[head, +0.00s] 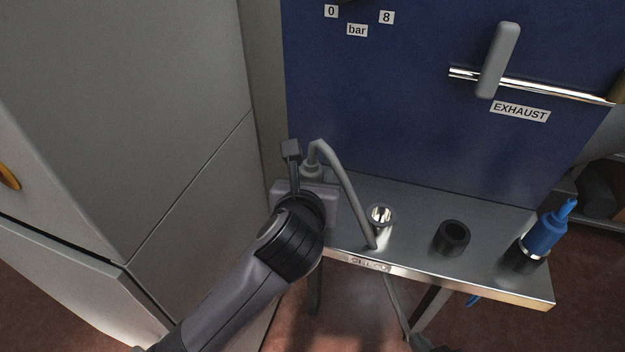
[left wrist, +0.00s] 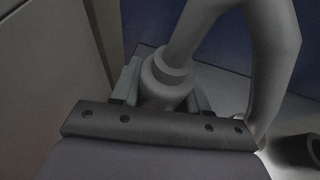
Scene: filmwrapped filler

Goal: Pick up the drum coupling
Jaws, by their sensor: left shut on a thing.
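A grey coupling on a thick grey hose, which looks like the drum coupling (head: 312,171), is at the back left end of the metal shelf. My left gripper (head: 304,184) reaches it from the lower left, and its wrist hides most of the jaws. In the left wrist view the jaws are shut on the round body of the coupling (left wrist: 168,78), one on each side. The hose arches up from it and down to the right. Whether its lower end touches the shelf is hidden. A dark part at the bottom edge may be my right gripper (head: 420,343); its jaws do not show.
The metal shelf (head: 400,195) also carries a shiny metal socket (head: 380,218), a black ring (head: 453,238) and a blue-and-black coupling (head: 540,235). A blue panel (head: 400,110) with a lever handle (head: 498,60) stands behind. A grey cabinet (head: 130,120) stands close on the left.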

